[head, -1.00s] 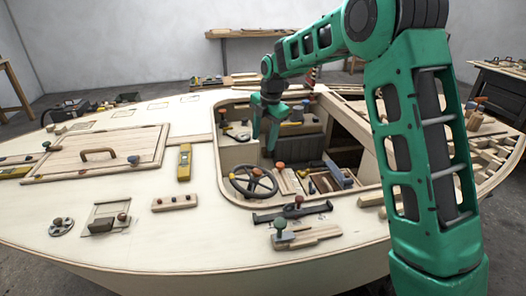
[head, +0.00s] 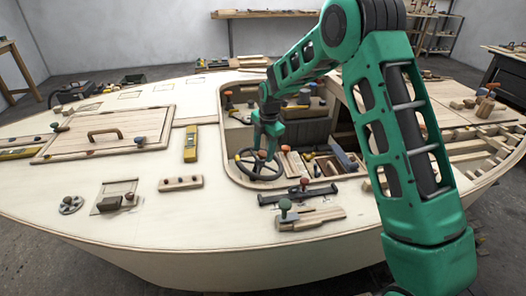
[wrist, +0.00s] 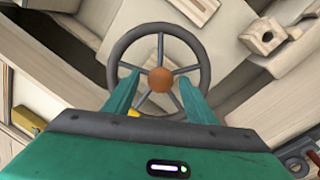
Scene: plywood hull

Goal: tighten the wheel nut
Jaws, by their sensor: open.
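The steering wheel (head: 259,165) is dark grey with several spokes and sits in the cockpit opening of the plywood hull. Its wheel nut is an orange-brown round knob at the hub, clear in the wrist view (wrist: 160,79) and small in the head view (head: 262,155). My gripper (head: 267,148) is green and points down over the wheel. In the wrist view its two fingers (wrist: 158,92) are apart, one on each side below the nut, with nothing between them. Whether the fingertips touch the wheel cannot be told. A yellow bit shows at the wheel's lower rim.
Right of the wheel lie wooden pieces and a blue-grey tool (head: 345,158). A dark bar with a red knob (head: 298,193) lies on the deck in front. A yellow level (head: 191,144) and a hatch (head: 105,133) are to the left. The cockpit edge surrounds the wheel.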

